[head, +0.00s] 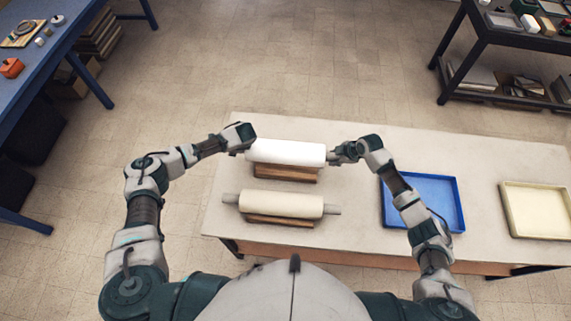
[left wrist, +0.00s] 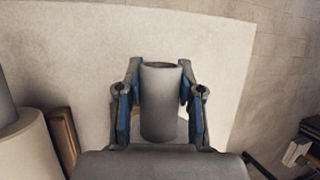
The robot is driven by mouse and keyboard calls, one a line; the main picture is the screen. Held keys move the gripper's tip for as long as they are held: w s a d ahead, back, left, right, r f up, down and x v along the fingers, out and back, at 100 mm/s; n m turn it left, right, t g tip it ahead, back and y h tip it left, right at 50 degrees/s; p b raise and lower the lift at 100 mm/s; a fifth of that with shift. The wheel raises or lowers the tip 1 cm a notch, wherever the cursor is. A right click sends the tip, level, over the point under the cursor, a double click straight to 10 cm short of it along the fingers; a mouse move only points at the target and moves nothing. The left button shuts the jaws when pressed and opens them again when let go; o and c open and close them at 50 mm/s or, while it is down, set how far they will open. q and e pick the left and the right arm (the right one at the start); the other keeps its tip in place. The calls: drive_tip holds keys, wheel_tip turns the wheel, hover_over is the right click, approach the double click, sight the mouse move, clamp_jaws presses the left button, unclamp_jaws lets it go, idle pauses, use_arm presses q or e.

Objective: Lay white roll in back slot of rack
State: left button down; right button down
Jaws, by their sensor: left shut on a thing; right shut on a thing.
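The white roll (head: 290,152) is level, directly over or on the back wooden piece of the rack (head: 284,174); I cannot tell whether it touches. My left gripper (head: 243,151) is shut on the roll's left end. In the left wrist view, its fingers (left wrist: 160,105) stand either side of the grey end handle (left wrist: 161,100). My right gripper (head: 332,156) is shut on the roll's right end. A cream roll (head: 281,204) with grey handles lies on the front wooden piece (head: 279,221). The slot under the white roll is hidden.
The pale table (head: 350,212) holds a blue tray (head: 459,214) right of the rack and a cream tray (head: 507,211) farther right. A blue table (head: 60,45) stands at the far left, and a dark shelf (head: 480,60) at the back right. The tabletop behind the rack is clear.

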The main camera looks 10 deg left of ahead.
use_arm(q)
drive_tip(key=shift+w+d+f, duration=0.1)
drive_tip(key=shift+w+f, duration=0.1)
drive_tip(key=shift+f, duration=0.5)
use_arm(e)
drive_tip(key=shift+w+f, duration=0.2)
drive_tip(key=shift+f, duration=0.45)
use_arm(q)
drive_tip(key=shift+d+f, duration=0.15)
drive_tip(key=shift+f, duration=0.05)
use_arm(e)
drive_tip(key=shift+f, duration=0.25)
use_arm(q)
drive_tip(key=shift+w+d, duration=0.1)
drive_tip(key=shift+d, duration=0.2)
use_arm(e)
drive_tip(key=shift+w+d+f, duration=0.1)
drive_tip(key=shift+d+f, duration=0.1)
drive_tip(key=shift+d, duration=0.2)
